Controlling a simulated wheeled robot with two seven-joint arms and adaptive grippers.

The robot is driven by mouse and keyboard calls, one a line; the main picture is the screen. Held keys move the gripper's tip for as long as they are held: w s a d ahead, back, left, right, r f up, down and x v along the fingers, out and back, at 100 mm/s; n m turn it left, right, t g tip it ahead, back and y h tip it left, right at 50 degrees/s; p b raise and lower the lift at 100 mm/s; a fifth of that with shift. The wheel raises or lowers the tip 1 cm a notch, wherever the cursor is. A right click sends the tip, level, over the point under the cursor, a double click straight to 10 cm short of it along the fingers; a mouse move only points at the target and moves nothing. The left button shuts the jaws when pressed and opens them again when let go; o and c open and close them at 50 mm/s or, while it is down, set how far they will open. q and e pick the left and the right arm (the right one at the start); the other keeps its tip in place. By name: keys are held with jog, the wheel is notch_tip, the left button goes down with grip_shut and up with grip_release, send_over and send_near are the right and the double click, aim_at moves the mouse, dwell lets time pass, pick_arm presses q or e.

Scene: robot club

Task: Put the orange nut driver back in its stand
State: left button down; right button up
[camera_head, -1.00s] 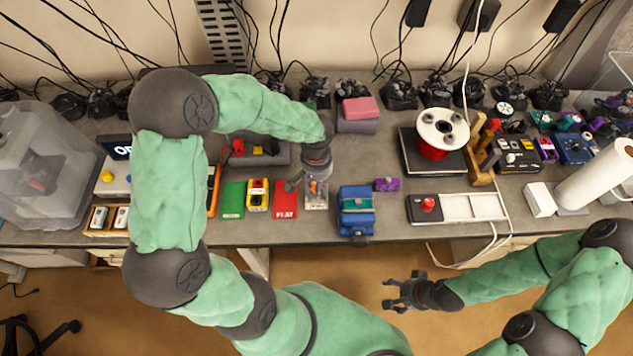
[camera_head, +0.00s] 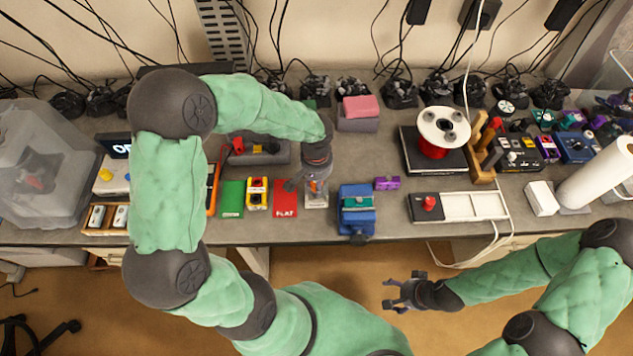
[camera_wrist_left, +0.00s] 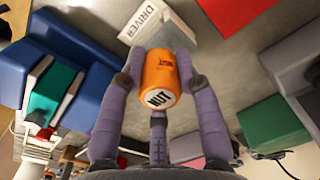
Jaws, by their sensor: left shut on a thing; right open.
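The orange nut driver (camera_wrist_left: 159,75) has a white end cap marked NUT facing the left wrist camera. My left gripper (camera_wrist_left: 163,84) is shut on it, with purple-grey fingers on both sides. The driver shows as a small orange spot in the head view (camera_head: 313,186). The pale grey stand (camera_wrist_left: 150,24), lettered DRIVER, lies just beyond the driver's far end; it also shows under the gripper in the head view (camera_head: 317,204). The driver's lower end is hidden, so I cannot tell whether it is inside the stand. My right gripper (camera_head: 392,292) is open and empty, in front of the table.
A red FLAT card (camera_head: 285,204) lies left of the stand, with a yellow box (camera_head: 257,200) and a green card (camera_head: 232,203) beyond. A blue vise-like block (camera_head: 357,222) stands close on the right. A pink-topped block (camera_head: 358,108) is behind.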

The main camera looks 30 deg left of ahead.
pick_arm(q)
jog(key=shift+s+f, duration=0.2)
jog(key=shift+f, duration=0.1)
dwell(0.6)
jog(key=c, duration=1)
grip_release()
jog(key=shift+c, duration=0.2)
jog(key=shift+w, duration=0.15)
jog(key=shift+r, duration=0.15)
jog(key=shift+r, duration=0.1)
jog(key=shift+r+p, duration=1.8)
jog(key=shift+r, duration=0.85)
jog(key=o, duration=0.6)
jog(key=shift+c, duration=0.2)
